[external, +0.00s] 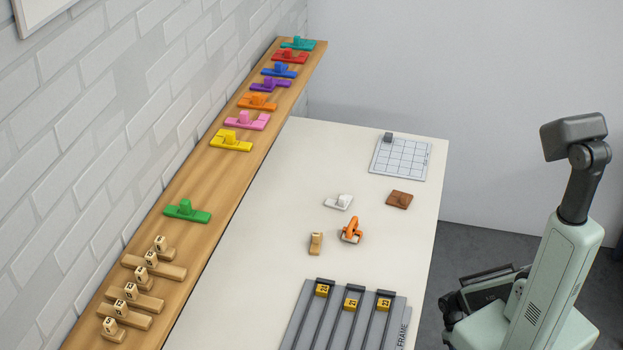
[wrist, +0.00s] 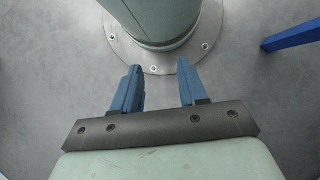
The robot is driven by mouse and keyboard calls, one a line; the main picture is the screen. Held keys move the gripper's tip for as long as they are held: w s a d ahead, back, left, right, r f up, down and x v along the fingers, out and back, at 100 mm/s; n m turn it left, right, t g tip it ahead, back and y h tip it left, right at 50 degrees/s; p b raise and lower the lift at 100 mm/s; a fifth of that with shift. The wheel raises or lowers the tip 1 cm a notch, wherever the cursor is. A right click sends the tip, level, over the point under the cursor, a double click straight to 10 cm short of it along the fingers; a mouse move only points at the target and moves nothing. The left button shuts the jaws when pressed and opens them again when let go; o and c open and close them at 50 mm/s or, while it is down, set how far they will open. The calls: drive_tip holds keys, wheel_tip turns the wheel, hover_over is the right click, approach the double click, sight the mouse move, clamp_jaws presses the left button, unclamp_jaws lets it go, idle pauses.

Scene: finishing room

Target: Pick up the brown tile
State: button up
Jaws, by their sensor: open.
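The brown tile (external: 399,200) lies flat on the white table, right of the middle, with a small knob-like part on top. My gripper shows in the wrist view (wrist: 158,88) with its two blue fingers apart and nothing between them. It points at my own base and the grey floor. In the external view my arm is folded at the right, off the table and well apart from the tile. The gripper's fingertips cannot be made out there.
Near the tile are a white tile (external: 339,202), an orange tool (external: 351,231) and a tan block (external: 316,243). A gridded board (external: 400,160) lies behind it. A grey slotted frame (external: 345,318) is at the front. A wooden shelf (external: 222,185) with coloured pieces runs along the left wall.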

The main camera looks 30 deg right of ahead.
drive_tip(key=shift+o, duration=0.2)
drive_tip(key=o, duration=1)
drive_tip(key=shift+o, duration=0.2)
drive_tip(key=shift+w, duration=0.1)
